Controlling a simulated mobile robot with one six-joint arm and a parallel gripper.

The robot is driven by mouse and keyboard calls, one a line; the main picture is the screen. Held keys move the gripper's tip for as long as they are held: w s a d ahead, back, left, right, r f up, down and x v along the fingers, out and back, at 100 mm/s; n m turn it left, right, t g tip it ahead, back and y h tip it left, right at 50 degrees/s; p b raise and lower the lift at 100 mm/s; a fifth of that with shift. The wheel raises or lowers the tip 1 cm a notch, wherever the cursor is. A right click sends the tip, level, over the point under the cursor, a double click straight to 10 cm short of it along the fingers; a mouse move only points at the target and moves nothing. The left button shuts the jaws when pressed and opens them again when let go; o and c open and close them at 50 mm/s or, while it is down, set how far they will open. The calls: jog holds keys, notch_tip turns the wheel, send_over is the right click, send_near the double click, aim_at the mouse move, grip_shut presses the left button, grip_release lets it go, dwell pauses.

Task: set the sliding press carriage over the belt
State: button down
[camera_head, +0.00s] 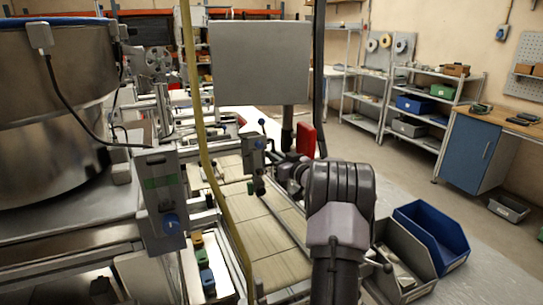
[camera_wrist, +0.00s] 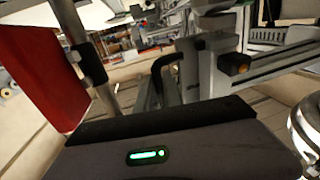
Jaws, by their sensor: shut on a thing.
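The press carriage (camera_head: 253,158) is a grey block with a blue knob on top, at the belt's far part in the head view. In the wrist view, a grey block (camera_wrist: 190,75) with a curved black handle (camera_wrist: 160,72) stands just beyond my gripper (camera_wrist: 160,105); I take it to be the carriage. My gripper (camera_head: 280,172) is beside the carriage, on its right, and shut on its handle; the fingertips are mostly hidden. The belt (camera_head: 262,235) is pale and slatted, and runs toward the camera below the carriage.
A red plate (camera_head: 306,138) on a post stands close by my gripper; it also shows in the wrist view (camera_wrist: 40,62). A yellow upright (camera_head: 205,150) and a control box (camera_head: 162,200) stand left of the belt. A blue bin (camera_head: 432,235) is at right.

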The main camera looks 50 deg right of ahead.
jog(key=c, duration=1.8)
grip_release()
jog(key=shift+s+d, duration=0.15)
jog(key=shift+d, duration=0.05)
jog(key=shift+o, duration=0.2)
jog(key=shift+s, duration=0.15)
jog(key=p+v, duration=0.3)
jog(key=v, duration=1.4)
jog(key=shift+a, duration=0.1)
